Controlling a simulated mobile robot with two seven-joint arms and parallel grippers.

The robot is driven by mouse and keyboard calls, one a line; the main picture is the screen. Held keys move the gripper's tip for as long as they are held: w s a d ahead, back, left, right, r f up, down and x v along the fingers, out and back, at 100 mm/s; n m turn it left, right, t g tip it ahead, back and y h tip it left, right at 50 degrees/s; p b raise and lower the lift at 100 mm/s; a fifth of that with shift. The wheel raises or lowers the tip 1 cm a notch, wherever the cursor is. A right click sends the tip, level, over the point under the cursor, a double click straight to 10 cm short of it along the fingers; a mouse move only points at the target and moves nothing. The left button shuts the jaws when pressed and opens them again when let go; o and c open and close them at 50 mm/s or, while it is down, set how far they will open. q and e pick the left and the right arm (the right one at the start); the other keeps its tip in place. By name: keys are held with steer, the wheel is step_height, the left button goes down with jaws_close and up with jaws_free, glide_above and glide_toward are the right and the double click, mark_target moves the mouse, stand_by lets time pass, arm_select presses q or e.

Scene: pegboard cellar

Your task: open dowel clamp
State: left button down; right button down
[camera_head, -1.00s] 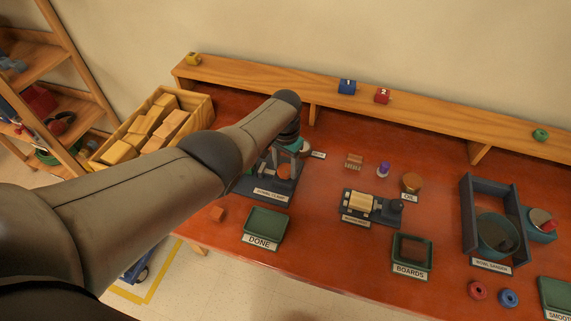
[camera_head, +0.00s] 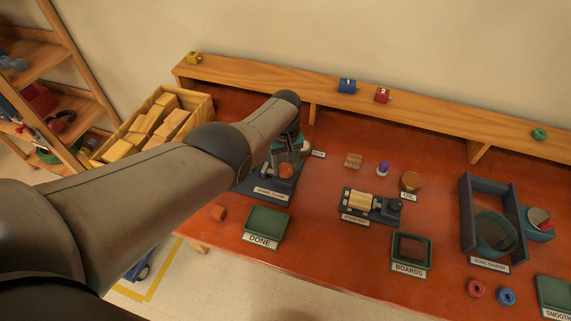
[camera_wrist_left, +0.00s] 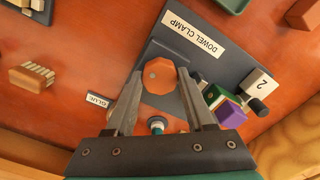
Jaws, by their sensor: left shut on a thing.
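The dowel clamp has a dark grey base plate (camera_head: 287,188) with a white label and stands at the left of the red-brown bench. An orange eight-sided knob (camera_head: 286,170) shows on it. My left gripper (camera_head: 288,161) is at the knob. In the left wrist view the gripper (camera_wrist_left: 160,76) has one finger on each side of the orange knob (camera_wrist_left: 158,77) and is shut on it. The clamp's base (camera_wrist_left: 225,70) lies beyond. My arm hides part of the clamp in the head view.
A green DONE tray (camera_head: 248,226) stands in front of the clamp, with an orange-brown block (camera_head: 219,213) to its left. Another labelled fixture (camera_head: 361,200) and a BOARDS tray (camera_head: 428,258) stand to the right. A wooden crate of blocks (camera_head: 207,108) is behind my arm.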

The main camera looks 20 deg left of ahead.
mark_target(285, 168)
arm_select(q)
steer(key=shift+n, duration=0.9)
steer(key=shift+c, duration=1.3)
jaws_free()
steer(key=shift+r, duration=0.15)
steer(key=shift+r+p, duration=0.6)
steer(key=shift+p, duration=0.05)
step_height(285, 168, up, 14)
steer(key=p, duration=0.7)
steer(key=shift+p, duration=0.3)
steer(key=shift+f, duration=0.15)
